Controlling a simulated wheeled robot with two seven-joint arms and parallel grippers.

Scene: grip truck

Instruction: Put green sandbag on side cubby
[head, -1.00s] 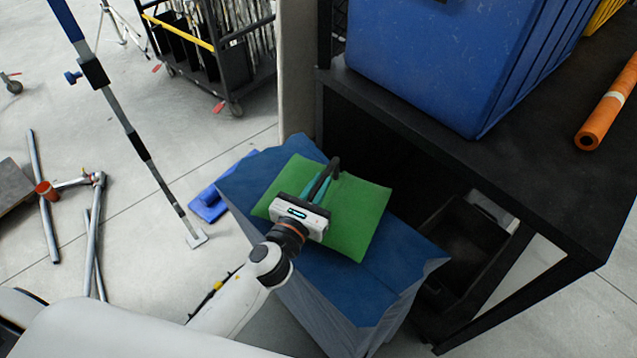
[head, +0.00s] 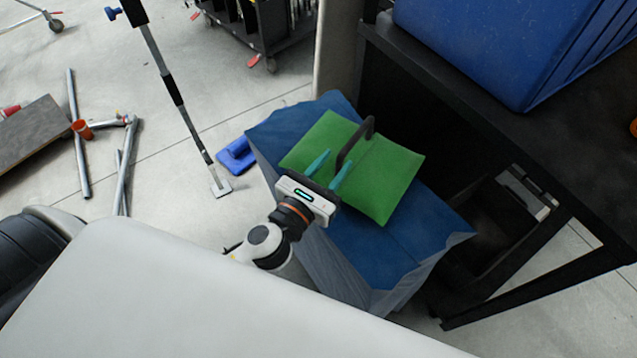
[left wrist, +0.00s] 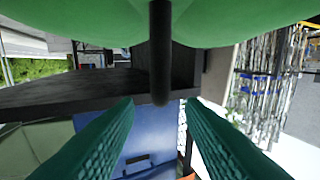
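The green sandbag (head: 392,185) lies on a blue-topped block (head: 372,245) in the head view, its dark handle (head: 370,128) arching up. My left gripper (head: 329,162) is at the bag's near left side. Its two teal fingers are apart, with the handle just beyond the tips. In the left wrist view, the handle (left wrist: 160,60) shows between and beyond the open fingers, and the bag (left wrist: 230,20) fills the top. A dark open space (head: 415,120) lies under the black cart top (head: 470,100), to the bag's right. My right gripper is out of view.
A blue bin (head: 490,45) stands on the cart top. A dark tray (head: 495,225) sits low in the cart. A stand's pole (head: 172,85), metal pipes (head: 78,140) and a blue piece (head: 236,158) are on the floor at left. A rack (head: 262,25) stands behind.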

